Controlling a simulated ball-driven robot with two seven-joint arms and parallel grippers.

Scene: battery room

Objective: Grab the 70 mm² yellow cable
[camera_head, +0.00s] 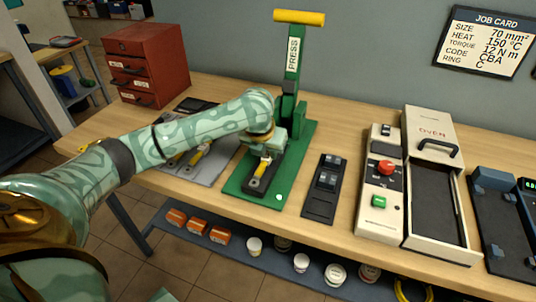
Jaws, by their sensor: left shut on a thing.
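My left gripper (266,153) is over the green press (297,140), shut on a short yellow cable (262,168). The cable's lower end is at a dark block on the press base, near a small grey metal piece; I cannot tell whether they touch. The gripper hides the cable's upper part. Another yellow piece (199,157) lies on the grey tray (215,170) to the left, partly behind my arm. No size marking is readable on either. The job card (490,44) on the wall reads 70 mm². My right gripper is not in view.
A red drawer cabinet (146,62) stands at the back left. Right of the press are a dark plate (324,188), a control box with a red button (386,167) and the oven (432,135). Cups, orange boxes and a yellow coil (404,291) are on the shelf below.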

